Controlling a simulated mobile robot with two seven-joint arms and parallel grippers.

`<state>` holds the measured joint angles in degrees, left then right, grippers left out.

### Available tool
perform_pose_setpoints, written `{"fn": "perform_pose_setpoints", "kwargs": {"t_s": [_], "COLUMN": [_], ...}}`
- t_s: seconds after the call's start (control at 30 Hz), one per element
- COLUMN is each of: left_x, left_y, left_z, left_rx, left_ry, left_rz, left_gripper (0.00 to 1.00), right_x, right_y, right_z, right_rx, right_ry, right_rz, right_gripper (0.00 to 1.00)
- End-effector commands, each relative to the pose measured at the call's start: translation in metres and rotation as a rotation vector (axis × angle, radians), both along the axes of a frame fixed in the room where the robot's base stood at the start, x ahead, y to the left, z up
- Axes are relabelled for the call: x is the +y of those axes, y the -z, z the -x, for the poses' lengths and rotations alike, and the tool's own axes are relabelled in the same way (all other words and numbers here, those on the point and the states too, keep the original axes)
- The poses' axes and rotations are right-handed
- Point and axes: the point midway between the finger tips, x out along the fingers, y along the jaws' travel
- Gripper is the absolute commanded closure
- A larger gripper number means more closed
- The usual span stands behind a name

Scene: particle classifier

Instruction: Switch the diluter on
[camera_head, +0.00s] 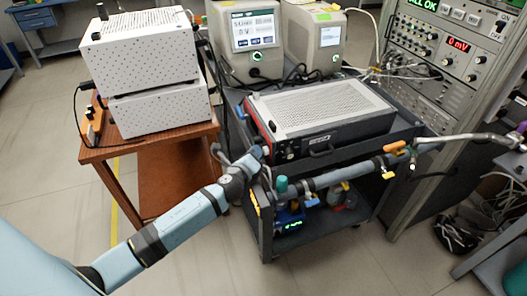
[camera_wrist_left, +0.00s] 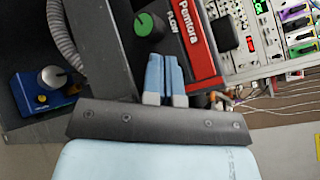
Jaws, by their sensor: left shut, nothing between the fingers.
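The device I take for the diluter (camera_head: 325,105) is a wide grey box with a perforated top on the dark cart. I cannot tell the switch's position. My left gripper (camera_head: 263,152) is at the left front corner of the box. In the left wrist view its pale blue fingers (camera_wrist_left: 164,75) are shut and empty, just in front of the panel; contact is unclear. My right gripper is not in view.
Two white perforated boxes (camera_head: 150,70) stand on a wooden cart (camera_head: 150,150) at left. Two instruments with screens (camera_head: 254,30) stand behind the diluter. A tall rack (camera_head: 455,75) is at right. A horizontal pipe (camera_head: 330,178) crosses the cart's front. Floor is clear at front.

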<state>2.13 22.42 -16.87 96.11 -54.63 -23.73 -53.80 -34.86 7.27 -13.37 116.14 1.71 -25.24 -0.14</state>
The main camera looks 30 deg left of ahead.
Motion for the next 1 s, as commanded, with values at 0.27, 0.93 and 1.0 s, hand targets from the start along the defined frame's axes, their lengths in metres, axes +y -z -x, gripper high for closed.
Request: {"fn": "perform_pose_setpoints", "kwargs": {"t_s": [0.27, 0.93, 1.0], "left_x": [-0.0024, -0.0079, -0.0085], "left_y": [0.0001, -0.0002, -0.0003], "left_z": [-0.0026, -0.0088, -0.0095], "left_rx": [0.0, -0.001, -0.001], "left_ry": [0.0, 0.001, 0.001], "left_rz": [0.0, 0.0, 0.0], "left_gripper": [1.0, 1.0, 1.0], "right_x": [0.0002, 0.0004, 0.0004], "right_y": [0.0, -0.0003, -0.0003], "right_z": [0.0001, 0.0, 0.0], "right_rx": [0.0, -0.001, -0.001], "right_ry": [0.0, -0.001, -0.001], "right_rz": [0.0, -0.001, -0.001], "right_gripper": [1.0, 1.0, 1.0]}}
